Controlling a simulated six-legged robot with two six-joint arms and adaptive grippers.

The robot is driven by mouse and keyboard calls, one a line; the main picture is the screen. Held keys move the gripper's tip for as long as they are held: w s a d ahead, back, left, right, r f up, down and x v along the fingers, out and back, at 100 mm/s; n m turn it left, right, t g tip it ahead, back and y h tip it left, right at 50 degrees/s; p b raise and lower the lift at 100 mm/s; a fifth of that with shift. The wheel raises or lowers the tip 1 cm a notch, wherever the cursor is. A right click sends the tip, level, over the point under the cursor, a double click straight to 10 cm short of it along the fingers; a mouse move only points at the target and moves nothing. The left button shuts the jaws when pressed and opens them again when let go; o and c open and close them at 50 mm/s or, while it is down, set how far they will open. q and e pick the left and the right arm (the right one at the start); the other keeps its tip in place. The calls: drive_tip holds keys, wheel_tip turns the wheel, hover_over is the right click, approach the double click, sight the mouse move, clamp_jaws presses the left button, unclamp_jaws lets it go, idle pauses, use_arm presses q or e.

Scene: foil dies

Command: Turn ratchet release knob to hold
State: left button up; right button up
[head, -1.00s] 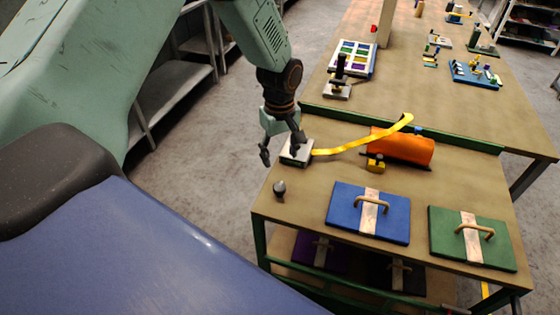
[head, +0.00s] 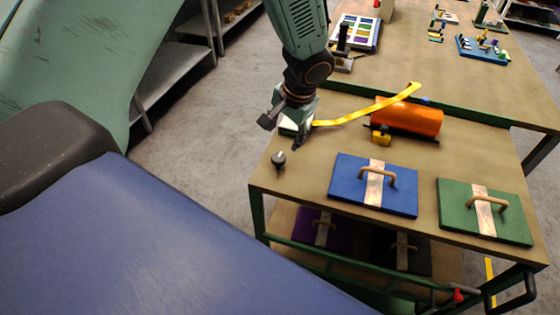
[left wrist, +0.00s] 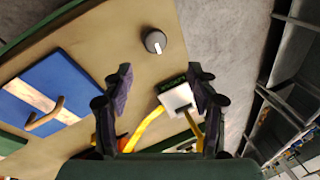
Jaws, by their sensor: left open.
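The knob (head: 278,160) is small, round and dark grey with a pale pointer line. It stands at the table's near left corner; in the left wrist view the knob (left wrist: 155,41) shows its line pointing down and slightly right. My left gripper (head: 282,133) is open and empty, above the table beside the knob. In the left wrist view the open fingers (left wrist: 160,82) are apart, with the knob beyond their tips. A pale ratchet block (left wrist: 178,98) with a green label and a yellow strap (left wrist: 147,125) lies partly behind the gripper. My right gripper is not in view.
An orange roll (head: 408,118) lies right of the gripper, with a small yellow piece (head: 381,134) before it. Blue (head: 345,185) and green (head: 455,205) lids with handles lie at the front right.

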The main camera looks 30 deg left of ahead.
sight(279, 157)
use_arm(q)
drive_tip(key=f+m+b, duration=0.1)
drive_tip(key=f+m, duration=0.2)
drive_tip(key=m, duration=0.5)
drive_tip(key=a+f+m+t+b, duration=0.1)
drive_tip(key=f+m, duration=0.2)
drive_tip(key=m, duration=0.4)
drive_tip(key=f+m+b, duration=0.1)
drive_tip(key=f+m, duration=0.2)
drive_tip(key=m, duration=0.5)
drive_tip(key=shift+w+a+f+m+y+b, duration=0.1)
drive_tip(key=shift+w+a+m+y+b, duration=0.05)
drive_tip(key=shift+a+m+y+b, duration=0.2)
drive_tip(key=c, duration=1.1)
drive_tip(key=shift+n+p, duration=0.45)
drive_tip(key=shift+p, duration=0.1)
drive_tip(key=shift+c, duration=0.2)
